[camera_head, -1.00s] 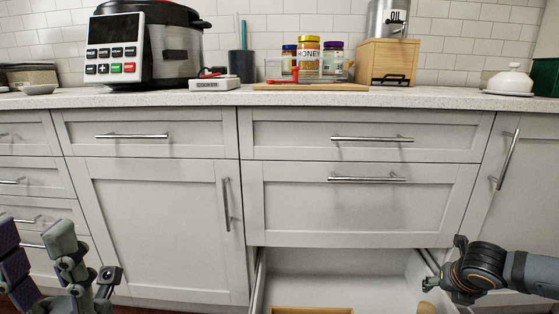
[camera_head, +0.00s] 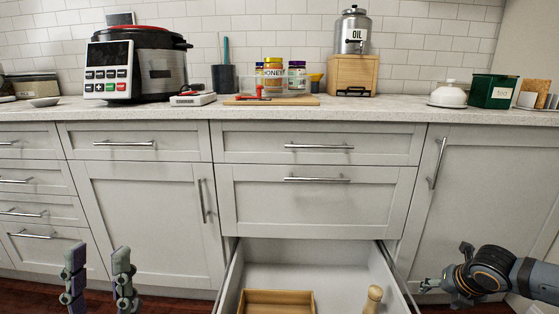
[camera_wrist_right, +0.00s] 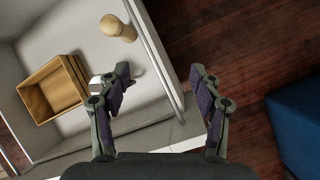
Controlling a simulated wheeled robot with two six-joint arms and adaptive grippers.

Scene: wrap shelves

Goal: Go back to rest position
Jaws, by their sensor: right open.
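My left gripper (camera_head: 98,252) is at the bottom left of the head view, in front of the lower cabinets. Its two fingers point up, stand apart and hold nothing. My right gripper (camera_head: 444,266) is at the lower right of the head view, just right of the open bottom drawer (camera_head: 392,270). In the right wrist view, its fingers (camera_wrist_right: 160,75) are spread with nothing between them. The left finger overlaps the drawer's edge in that view, and the right finger is over the wooden floor.
The pulled-out drawer holds a wooden box (camera_head: 277,291) and a light wooden bottle-shaped item (camera_head: 374,296). A blue object (camera_wrist_right: 300,120) stands on the floor.

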